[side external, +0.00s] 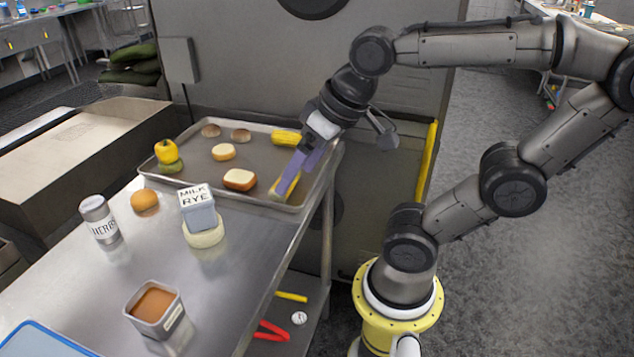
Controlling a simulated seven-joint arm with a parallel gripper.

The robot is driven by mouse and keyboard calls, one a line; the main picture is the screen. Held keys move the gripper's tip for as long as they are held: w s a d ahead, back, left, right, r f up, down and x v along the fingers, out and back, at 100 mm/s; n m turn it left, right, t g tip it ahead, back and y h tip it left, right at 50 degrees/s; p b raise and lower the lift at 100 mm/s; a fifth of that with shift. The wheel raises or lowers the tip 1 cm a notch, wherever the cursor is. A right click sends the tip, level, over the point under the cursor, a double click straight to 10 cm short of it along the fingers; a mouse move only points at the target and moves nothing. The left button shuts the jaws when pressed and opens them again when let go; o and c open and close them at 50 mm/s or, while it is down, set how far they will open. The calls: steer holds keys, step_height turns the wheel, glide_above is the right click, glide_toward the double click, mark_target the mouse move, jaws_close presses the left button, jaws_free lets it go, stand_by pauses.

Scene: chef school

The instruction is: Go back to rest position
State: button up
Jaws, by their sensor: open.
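My gripper (292,179) is open and points down over the right end of the metal tray (205,178). Its purple fingers are at a pale yellow item (286,190), which they partly cover. I cannot tell whether they touch it. A corn cob (286,137) lies on the tray just behind the fingers. A bread slice with a brown crust (240,180) lies to the left of the gripper.
The tray also holds a yellow pepper (167,152), a small bun (223,152) and brown pieces. A grey cabinet is behind.

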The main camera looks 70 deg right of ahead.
steer(key=shift+s+a+f+n, duration=0.1)
steer(key=shift+s+f+n, duration=1.1)
steer(key=shift+s, duration=0.15)
stand_by(0.3)
